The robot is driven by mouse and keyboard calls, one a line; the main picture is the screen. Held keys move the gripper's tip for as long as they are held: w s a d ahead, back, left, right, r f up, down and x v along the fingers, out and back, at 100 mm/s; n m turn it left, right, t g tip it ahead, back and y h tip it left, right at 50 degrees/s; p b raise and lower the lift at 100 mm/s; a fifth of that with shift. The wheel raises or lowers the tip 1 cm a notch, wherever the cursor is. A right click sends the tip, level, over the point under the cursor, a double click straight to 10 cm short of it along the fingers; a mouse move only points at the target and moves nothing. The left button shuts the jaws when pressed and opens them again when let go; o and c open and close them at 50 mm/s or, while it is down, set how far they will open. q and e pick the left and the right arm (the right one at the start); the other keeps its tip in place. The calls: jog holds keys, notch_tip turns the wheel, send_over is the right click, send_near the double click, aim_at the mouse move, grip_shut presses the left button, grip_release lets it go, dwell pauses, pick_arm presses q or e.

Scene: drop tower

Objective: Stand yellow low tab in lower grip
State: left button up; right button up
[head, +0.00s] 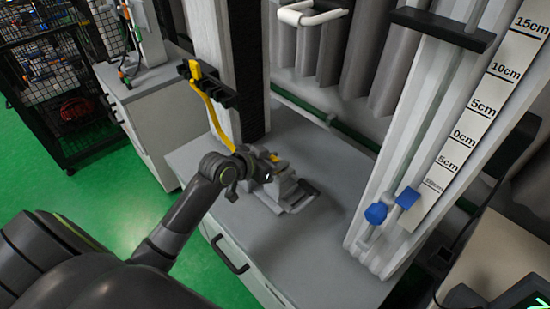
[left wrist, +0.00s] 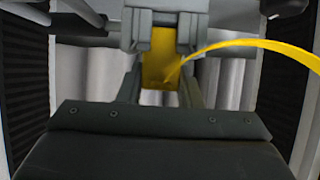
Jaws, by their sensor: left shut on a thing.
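My left gripper (head: 268,166) is at the grey lower grip (head: 292,192) on the bench top. In the left wrist view its two grey fingers (left wrist: 161,62) are closed on the yellow low tab (left wrist: 160,66), which sits between them. A small yellow part of the tab (head: 273,158) shows in the head view beside the gripper. A yellow strap (head: 213,108) runs from a black bracket (head: 217,91) on the column down behind my wrist; it curves to the right in the left wrist view (left wrist: 255,43). Whether the tab touches the lower grip is hidden. My right gripper is out of view.
The grey bench top (head: 325,245) is clear in front of the grip. A pale tower with a scale (head: 483,112) and blue knobs (head: 376,213) stands at the right. A column (head: 220,40) rises behind the arm. A wire-mesh rack (head: 65,75) stands at far left.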

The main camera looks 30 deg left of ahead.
pick_arm(q)
jog(key=o, duration=1)
jog(key=shift+o, duration=0.2)
jog(key=p+v, duration=0.2)
jog(key=v, duration=1.5)
jog(key=shift+s, duration=0.15)
